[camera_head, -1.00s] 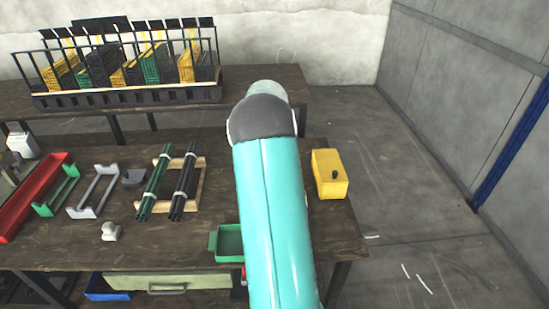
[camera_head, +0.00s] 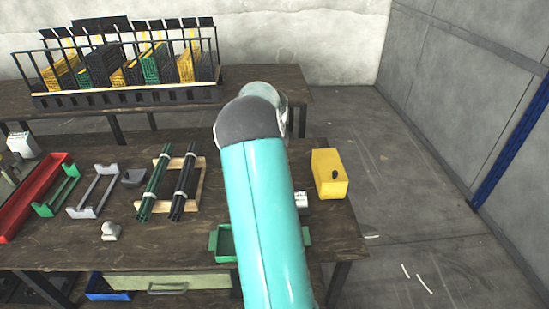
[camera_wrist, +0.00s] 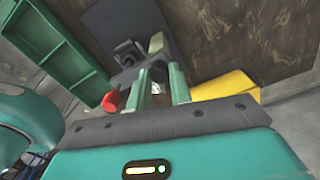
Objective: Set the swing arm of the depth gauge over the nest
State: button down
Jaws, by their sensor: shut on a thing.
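Just beyond the fingertips is a dark grey plate (camera_wrist: 130,22) with a black block (camera_wrist: 128,50) and an olive post (camera_wrist: 157,42), which look like parts of the gauge. A red knob (camera_wrist: 110,101) is left of the fingers. I cannot make out the nest. In the head view my teal arm hides the gripper and most of the gauge.
A green tray (camera_head: 222,243) is partly behind my arm; a green compartmented tray (camera_wrist: 55,60) shows in the wrist view. A yellow block (camera_head: 329,174) stands at the bench's right edge. A small white marked piece (camera_head: 302,199) is beside my arm. Bundled rods (camera_head: 155,185) lie left.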

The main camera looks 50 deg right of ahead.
jog(key=c, duration=1.3)
grip_release()
jog(key=shift+o, duration=0.2)
jog(key=shift+r, duration=0.1)
notch_tip(320, 180, up, 14)
